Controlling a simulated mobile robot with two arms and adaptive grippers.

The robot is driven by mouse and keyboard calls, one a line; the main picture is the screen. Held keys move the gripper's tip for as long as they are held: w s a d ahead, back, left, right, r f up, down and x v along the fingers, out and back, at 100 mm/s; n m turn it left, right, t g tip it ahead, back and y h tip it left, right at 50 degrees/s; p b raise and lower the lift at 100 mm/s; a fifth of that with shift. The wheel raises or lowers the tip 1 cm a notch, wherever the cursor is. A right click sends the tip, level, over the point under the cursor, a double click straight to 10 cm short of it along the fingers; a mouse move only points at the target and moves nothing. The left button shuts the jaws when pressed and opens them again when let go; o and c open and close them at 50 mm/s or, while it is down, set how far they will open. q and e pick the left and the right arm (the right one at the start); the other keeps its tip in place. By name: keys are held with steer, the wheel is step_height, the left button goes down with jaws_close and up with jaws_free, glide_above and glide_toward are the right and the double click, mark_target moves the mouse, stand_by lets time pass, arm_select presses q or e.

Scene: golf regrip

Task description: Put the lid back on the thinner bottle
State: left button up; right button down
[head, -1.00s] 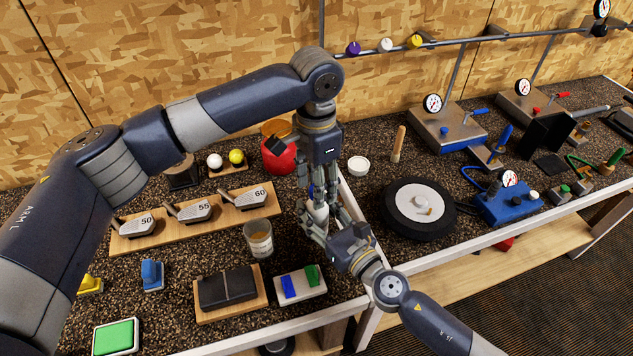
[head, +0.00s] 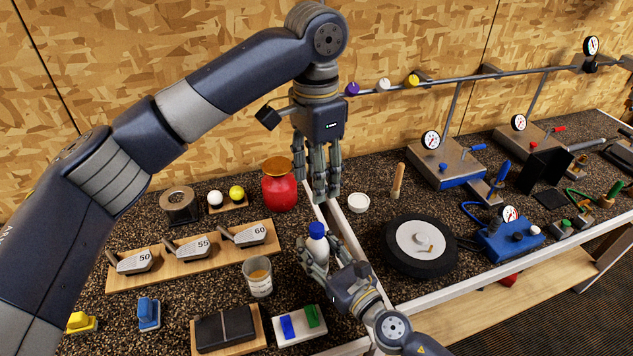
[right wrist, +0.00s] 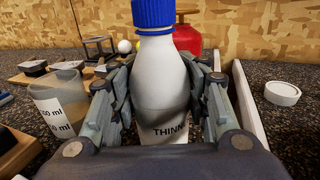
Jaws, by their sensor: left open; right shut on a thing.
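The thinner bottle (head: 317,245) is white and upright, with a blue lid (head: 317,229) sitting straight on its neck. My right gripper (head: 316,258) is shut around its body. In the right wrist view the bottle (right wrist: 158,88) stands between the fingers, its label partly reading "THINN", and the blue lid (right wrist: 154,14) covers the mouth; its top is cut off by the frame edge. How tight the lid is, I cannot tell. My left gripper (head: 320,195) is open and empty, pointing down above and behind the bottle, apart from the lid.
A red can (head: 279,190) stands behind and left. A measuring cup (head: 258,278) stands left of the bottle. A white round cap (head: 358,203) lies right of the left fingers. A wheel (head: 419,246) lies to the right, and a club-head rack (head: 200,255) to the left.

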steer(key=c, duration=0.8)
jaws_free()
steer(key=shift+s, duration=0.1)
steer(key=v, duration=1.2)
